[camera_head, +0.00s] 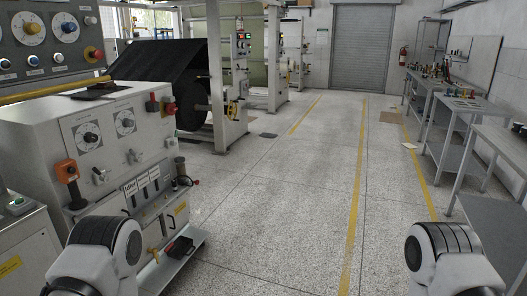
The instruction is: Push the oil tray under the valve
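A small dark tray (180,247), which looks like the oil tray, sits on the low pale ledge (190,257) at the foot of the grey machine on the left. A small yellow-brown valve (153,254) sticks out of the machine's lower front, just left of the tray. The tray appears beside the valve, not directly below it; the exact gap is too small to tell. Only upper parts of my two arms show, at the bottom left and bottom right. Both grippers are outside the picture.
Metal workbenches (480,150) line the right wall. The speckled floor between yellow lines is clear up to the shutter (364,48).

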